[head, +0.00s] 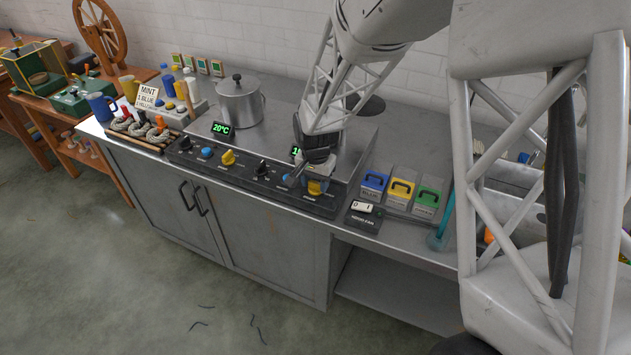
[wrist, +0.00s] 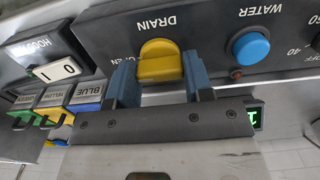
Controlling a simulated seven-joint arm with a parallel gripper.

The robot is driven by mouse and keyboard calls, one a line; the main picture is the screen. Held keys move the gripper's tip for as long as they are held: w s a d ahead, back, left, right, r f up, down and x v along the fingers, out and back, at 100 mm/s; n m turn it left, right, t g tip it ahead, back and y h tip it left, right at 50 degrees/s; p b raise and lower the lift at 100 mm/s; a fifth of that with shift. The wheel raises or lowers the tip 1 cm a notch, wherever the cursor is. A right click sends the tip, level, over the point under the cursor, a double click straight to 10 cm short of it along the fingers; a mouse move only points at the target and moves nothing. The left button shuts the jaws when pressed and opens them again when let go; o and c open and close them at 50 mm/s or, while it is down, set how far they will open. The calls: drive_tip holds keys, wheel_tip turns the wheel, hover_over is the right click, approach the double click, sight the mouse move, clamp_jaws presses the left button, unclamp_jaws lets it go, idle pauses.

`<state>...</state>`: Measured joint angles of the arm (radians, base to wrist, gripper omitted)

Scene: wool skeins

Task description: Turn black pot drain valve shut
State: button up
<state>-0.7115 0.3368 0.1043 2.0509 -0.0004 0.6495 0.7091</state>
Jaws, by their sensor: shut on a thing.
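The yellow drain knob (wrist: 160,62) sits on the dark control panel, between a label reading DRAIN and my gripper (wrist: 160,85) in the wrist view. The gripper's two blue fingers stand on either side of the knob and are shut on it. An OPEN label, partly hidden by a finger, shows at the knob's left. In the head view the same knob (head: 316,188) is at the right end of the panel, under my gripper (head: 303,172). The black pot is not clearly visible; my arm covers that area.
A blue water button (wrist: 250,47) is beside the knob. A second yellow knob (head: 228,157) is farther left on the panel. A silver pot (head: 240,100) stands behind it. The HOOD FAN switch (head: 362,208) and blue, yellow and green boxes (head: 400,192) are close on the right.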

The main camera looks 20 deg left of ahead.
drive_tip(key=shift+n, duration=0.5)
drive_tip(key=n, duration=0.3)
drive_tip(key=shift+n, duration=0.3)
drive_tip(key=n, duration=1.3)
drive_tip(key=shift+n, duration=0.3)
drive_tip(key=o, duration=0.9)
